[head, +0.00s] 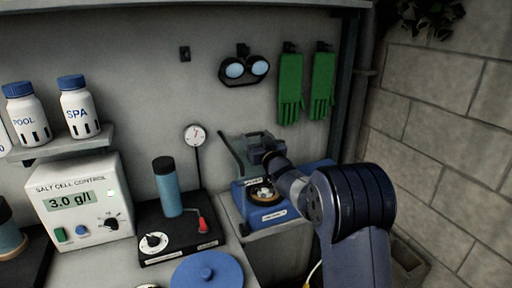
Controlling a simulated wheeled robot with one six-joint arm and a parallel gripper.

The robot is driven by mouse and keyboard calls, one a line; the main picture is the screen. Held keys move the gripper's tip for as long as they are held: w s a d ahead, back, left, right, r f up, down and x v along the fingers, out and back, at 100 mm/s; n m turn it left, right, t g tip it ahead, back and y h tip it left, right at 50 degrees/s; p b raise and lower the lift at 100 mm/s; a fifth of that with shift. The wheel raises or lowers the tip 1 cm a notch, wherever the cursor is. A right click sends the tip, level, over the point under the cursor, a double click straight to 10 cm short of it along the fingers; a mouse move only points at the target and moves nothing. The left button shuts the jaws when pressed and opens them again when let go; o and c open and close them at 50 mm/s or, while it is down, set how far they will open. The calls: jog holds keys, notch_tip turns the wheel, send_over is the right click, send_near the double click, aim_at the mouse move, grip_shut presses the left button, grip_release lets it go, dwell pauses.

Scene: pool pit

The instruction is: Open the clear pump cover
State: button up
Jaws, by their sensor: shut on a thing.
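The blue pump (243,199) sits on a grey stand right of the middle. Its round opening with a brown rim and pale parts inside (263,192) is exposed. The clear, greenish pump cover (233,158) stands raised and tilted behind the opening. My gripper (262,149) is at the upper part of the cover, shut on it. My wrist and arm hide part of the gripper and the pump's right side. The fingertips are small and dark, so the exact grip point is unclear.
A black base with a blue cylinder (167,188) and red-handled valve stands left of the pump. A round blue lid (207,272) lies in front. The salt cell control box (82,207) is farther left. Goggles (245,70) and green gloves (291,88) hang on the wall.

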jog(key=shift+s, duration=0.25)
jog(key=o, duration=1.2)
jog(key=shift+a, duration=0.15)
jog(key=shift+s+d+f+b, duration=0.15)
jog(key=shift+s+d+b, duration=0.1)
jog(key=shift+b, duration=0.1)
jog(key=b+v, duration=0.2)
jog(key=v, duration=0.8)
jog(key=shift+s, duration=0.1)
